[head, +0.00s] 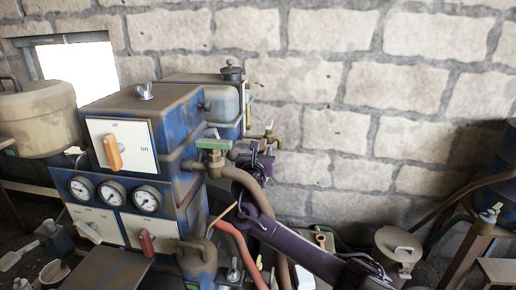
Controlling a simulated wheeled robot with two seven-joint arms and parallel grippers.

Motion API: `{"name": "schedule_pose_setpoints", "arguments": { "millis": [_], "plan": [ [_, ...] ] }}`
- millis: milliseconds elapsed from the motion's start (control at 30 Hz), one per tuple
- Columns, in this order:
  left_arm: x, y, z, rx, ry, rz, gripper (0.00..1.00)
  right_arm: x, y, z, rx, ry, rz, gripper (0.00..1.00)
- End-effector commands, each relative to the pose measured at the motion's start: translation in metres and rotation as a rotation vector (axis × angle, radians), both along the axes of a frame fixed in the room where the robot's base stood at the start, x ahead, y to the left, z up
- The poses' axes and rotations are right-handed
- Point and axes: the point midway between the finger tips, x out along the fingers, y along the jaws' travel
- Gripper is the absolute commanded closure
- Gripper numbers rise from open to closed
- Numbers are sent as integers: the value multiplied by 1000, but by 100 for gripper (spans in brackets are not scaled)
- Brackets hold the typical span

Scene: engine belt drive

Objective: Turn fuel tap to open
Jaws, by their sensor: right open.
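A tap with a flat green handle (213,144) sits on the right side of the blue engine housing, above a brown pipe. A small brass tap (272,136) stands further right. Neither has a readable label, so I cannot tell for sure which is the fuel tap. My right gripper (258,158) is open, just right of the green handle and close beside the brass tap. It looks empty; its fingers are small and dark, and whether they touch either tap is unclear. My left gripper is out of view.
The blue housing carries a panel with an orange switch (113,152), several gauges (147,199) and a red lever (147,243). A brown pipe and a red hose (238,247) run below my right gripper. A tan can (397,249) stands at right, before the stone wall (395,90).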

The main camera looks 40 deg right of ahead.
Motion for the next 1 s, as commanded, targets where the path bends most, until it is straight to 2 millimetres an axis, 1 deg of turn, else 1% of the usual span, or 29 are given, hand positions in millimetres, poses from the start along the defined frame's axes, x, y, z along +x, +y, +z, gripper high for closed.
{"name": "schedule_pose_setpoints", "arguments": {
  "millis": [33, 200, 333, 567, 867, 900, 1000],
  "plan": [
    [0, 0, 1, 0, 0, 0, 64, 5, -7, 1, 1, 0, -2, 58],
    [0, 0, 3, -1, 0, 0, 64, 17, -22, 0, 0, 0, -1, 58],
    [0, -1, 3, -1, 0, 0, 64, 21, -26, -1, 2, -1, 1, 58],
    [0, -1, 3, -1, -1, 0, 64, 21, -26, -1, 1, 0, 2, 58],
    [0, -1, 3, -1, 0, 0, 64, 21, -26, -1, 1, 0, 2, 97],
    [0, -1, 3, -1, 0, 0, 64, 21, -26, -1, 1, 0, 1, 100],
    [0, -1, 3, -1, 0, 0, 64, 20, -26, -1, 1, 0, 3, 100]
  ]
}}
